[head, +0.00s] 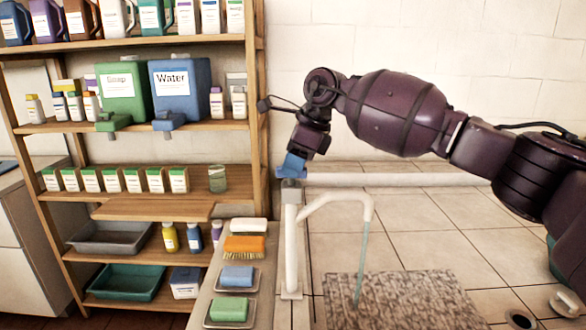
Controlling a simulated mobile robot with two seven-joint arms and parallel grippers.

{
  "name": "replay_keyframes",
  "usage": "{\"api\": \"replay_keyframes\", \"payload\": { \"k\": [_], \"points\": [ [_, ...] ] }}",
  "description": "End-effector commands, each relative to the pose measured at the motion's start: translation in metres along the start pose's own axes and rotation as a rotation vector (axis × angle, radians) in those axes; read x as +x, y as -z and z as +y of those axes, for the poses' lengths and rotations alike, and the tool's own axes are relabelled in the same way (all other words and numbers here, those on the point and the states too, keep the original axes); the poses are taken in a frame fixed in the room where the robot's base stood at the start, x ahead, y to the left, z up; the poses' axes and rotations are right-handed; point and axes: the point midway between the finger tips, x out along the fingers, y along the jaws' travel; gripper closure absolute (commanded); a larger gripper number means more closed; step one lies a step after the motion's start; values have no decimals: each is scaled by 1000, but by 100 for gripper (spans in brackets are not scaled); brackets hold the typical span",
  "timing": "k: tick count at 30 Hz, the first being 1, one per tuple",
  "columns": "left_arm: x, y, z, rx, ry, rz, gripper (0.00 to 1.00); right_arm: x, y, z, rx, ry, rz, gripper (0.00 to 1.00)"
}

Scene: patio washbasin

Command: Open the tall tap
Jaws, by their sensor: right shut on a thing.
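The tall tap (291,240) is a white upright post with a curved spout (340,196) reaching right. A grey collar and a blue handle (291,165) sit at its top. A thin blue-green stream (362,260) runs down from the spout's end to the speckled slab. My right gripper (295,157) comes down from above and is shut on the blue handle. Its fingertips are partly hidden against the handle. My left gripper is not in view.
A wooden shelf (258,90) with bottles, boxes and soap and water dispensers stands close on the left. Sponges and a brush (245,246) lie on the ledge beside the tap. The speckled slab (420,300) lies below the spout; tiled space to its right is mostly clear.

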Motion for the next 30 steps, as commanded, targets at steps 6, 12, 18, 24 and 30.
{"api": "replay_keyframes", "payload": {
  "k": [6,12,18,24,30],
  "points": [
    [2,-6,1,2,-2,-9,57,1,1,-1,-75,-32,0,100],
    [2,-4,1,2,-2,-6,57,0,0,-1,-106,-44,1,100],
    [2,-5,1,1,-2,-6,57,-1,0,-1,-112,-44,1,100],
    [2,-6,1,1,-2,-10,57,-1,0,-1,-112,-44,1,100],
    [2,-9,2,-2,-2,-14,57,-1,0,-1,-111,-44,1,56]
  ]
}}
